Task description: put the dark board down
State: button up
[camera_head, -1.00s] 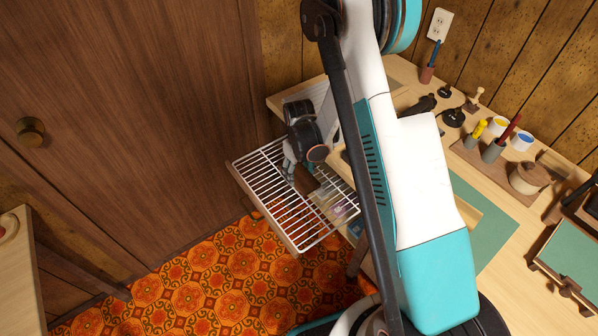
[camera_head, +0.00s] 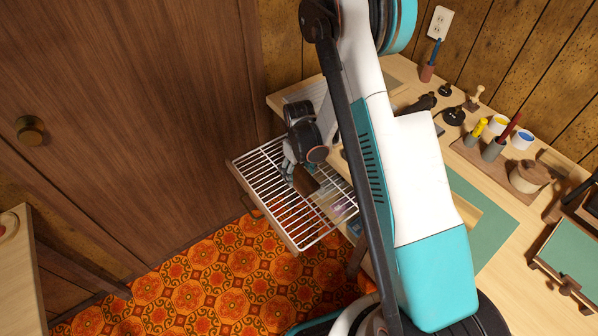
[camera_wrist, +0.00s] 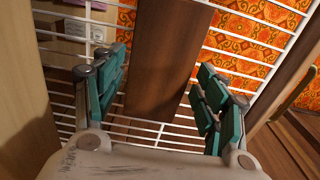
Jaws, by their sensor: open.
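The dark board (camera_wrist: 165,60) is a brown wooden piece lying on a white wire rack (camera_wrist: 255,45) in the wrist view. In the head view the dark board (camera_head: 304,181) shows as a small brown piece on the wire rack (camera_head: 262,176), partly hidden by my gripper. My gripper (camera_wrist: 165,95) is open, with its teal-padded fingers on either side of the board's near end and a visible gap on each side. In the head view my gripper (camera_head: 289,168) is low over the rack.
A wooden bench (camera_head: 402,70) holds spools, pots and tools at the right. A brown door (camera_head: 150,130) stands close to the rack's left. Small boxes (camera_wrist: 84,30) lie below the rack. Orange patterned floor (camera_head: 200,275) is clear in front.

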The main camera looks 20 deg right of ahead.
notch_tip(320, 180, up, 13)
jog(key=p, duration=0.5)
notch_tip(320, 180, up, 11)
jog(key=t, duration=0.2)
send_over(299, 176)
jog(key=s, duration=0.3)
jog(key=s+r+m+t, duration=0.3)
jog(key=s+r+t, duration=0.2)
jog(key=s+r, duration=1.1)
jog(key=shift+s+a+m+b, duration=0.25)
jog(key=shift+s+m+b, duration=0.05)
jog(key=shift+s, duration=1.8)
jog(key=shift+r, duration=0.1)
